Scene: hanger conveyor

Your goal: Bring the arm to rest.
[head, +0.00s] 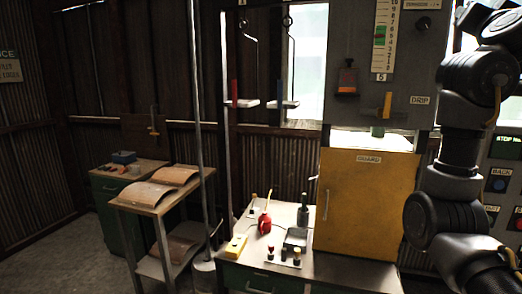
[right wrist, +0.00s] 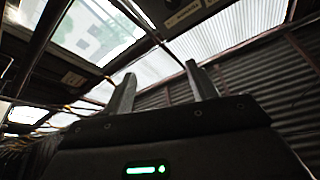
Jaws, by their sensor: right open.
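My right arm (head: 447,215) stands folded upright at the right edge of the head view. Its gripper is outside that view. In the right wrist view my right gripper (right wrist: 161,82) shows two grey fingers, spread apart with nothing between them. They point up toward the roof windows and corrugated wall. My left gripper is in neither view.
A bench (head: 340,272) holds a red oil can (head: 264,223), a dark bottle (head: 303,212) and a yellow box (head: 236,246). A yellow guard panel (head: 366,205) stands behind my arm's left side. Two hangers carry trays (head: 240,103) above. A button panel (head: 503,180) is right of my arm.

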